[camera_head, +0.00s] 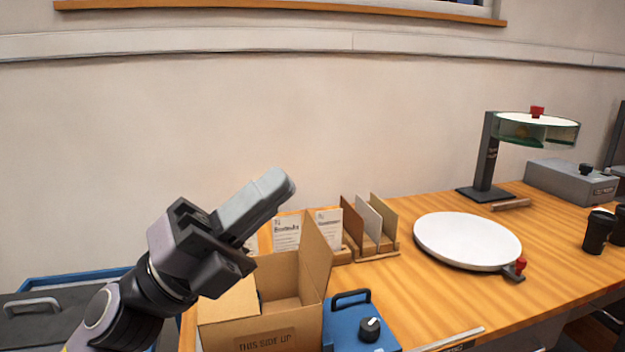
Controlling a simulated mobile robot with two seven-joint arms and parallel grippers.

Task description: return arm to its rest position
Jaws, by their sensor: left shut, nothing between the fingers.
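My left gripper (277,186) is raised in the left half of the head view, above and to the left of the open cardboard box. Its fingers are shut together with nothing between them, pointing up and to the right. It is apart from the things on the table. My right gripper is not in the picture.
An open cardboard box (265,335) stands at the table's front left, beside a blue case (345,325) with a black knob. Behind are card holders (372,247). A white round plate (467,240), a lamp-like stand (487,160) and a grey device (568,181) occupy the right.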

